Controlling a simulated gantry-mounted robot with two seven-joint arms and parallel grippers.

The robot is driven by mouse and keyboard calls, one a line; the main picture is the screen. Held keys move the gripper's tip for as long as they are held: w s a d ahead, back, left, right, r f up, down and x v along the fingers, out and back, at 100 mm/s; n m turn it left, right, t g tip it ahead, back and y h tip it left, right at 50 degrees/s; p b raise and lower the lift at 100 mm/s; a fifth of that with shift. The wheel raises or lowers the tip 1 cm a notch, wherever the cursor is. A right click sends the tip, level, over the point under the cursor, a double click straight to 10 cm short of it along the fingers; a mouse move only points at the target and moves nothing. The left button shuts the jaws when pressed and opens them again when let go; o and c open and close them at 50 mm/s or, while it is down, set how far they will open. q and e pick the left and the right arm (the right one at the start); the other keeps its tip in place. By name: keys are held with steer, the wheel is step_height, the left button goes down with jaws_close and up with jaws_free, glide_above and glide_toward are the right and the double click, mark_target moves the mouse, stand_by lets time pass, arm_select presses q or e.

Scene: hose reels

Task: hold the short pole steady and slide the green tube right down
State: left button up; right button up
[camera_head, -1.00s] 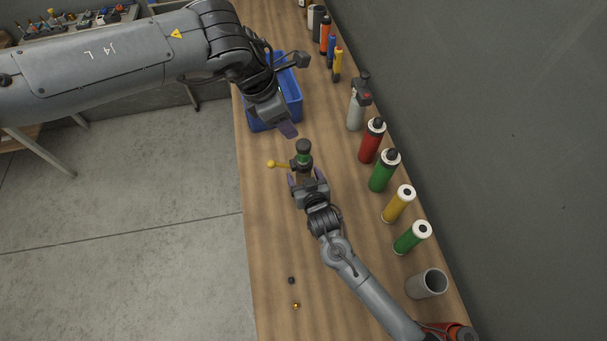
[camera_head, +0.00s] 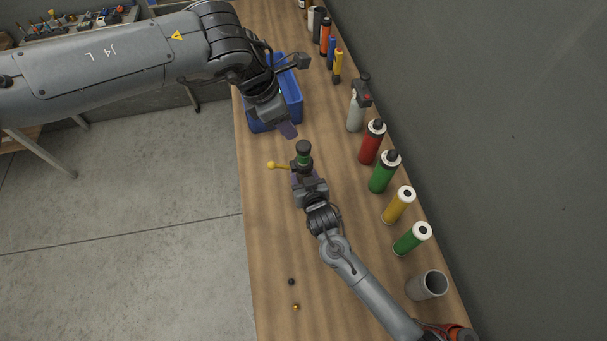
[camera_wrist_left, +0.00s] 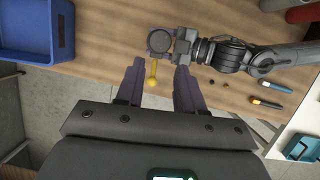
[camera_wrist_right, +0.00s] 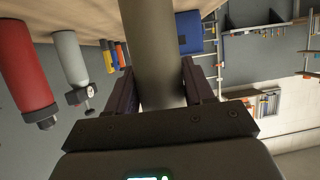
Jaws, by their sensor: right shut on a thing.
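The short pole (camera_head: 303,147) stands upright on the bench, seen from above with a dark round top and a green band (camera_head: 304,159) just below it. I cannot tell whether this band is the green tube. A yellow-knobbed lever (camera_head: 272,165) sticks out to its left. My right gripper (camera_head: 302,173) is shut on the pole; the right wrist view shows the grey-green shaft (camera_wrist_right: 153,50) between its fingers. My left gripper (camera_head: 289,130) is open and empty, above and left of the pole top. The left wrist view shows the pole's dark top (camera_wrist_left: 159,41) beyond its fingers.
A blue bin (camera_head: 291,88) sits behind my left gripper. Red (camera_head: 371,143), green (camera_head: 383,173), yellow (camera_head: 398,206) and second green (camera_head: 411,239) cylinders line the wall side, with a grey open cup (camera_head: 427,285). Two small balls (camera_head: 296,307) lie at the front. The left bench edge is close.

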arm_select(q)
steer(key=shift+n, duration=0.3)
steer(key=c, duration=0.5)
steer(key=shift+n, duration=0.4)
jaws_close()
step_height(320, 180, up, 7)
steer(key=n, duration=3.4)
glide_above(304, 146)
steer(key=a, duration=0.4)
steer(key=shift+g+y, duration=0.3)
steer(key=shift+g, duration=0.1)
steer(key=x, duration=0.8)
steer(key=s+x, duration=0.1)
steer(key=x, duration=0.4)
steer(key=shift+a+f, duration=0.1)
steer(key=shift+a, duration=0.15)
steer(key=shift+f, duration=0.65)
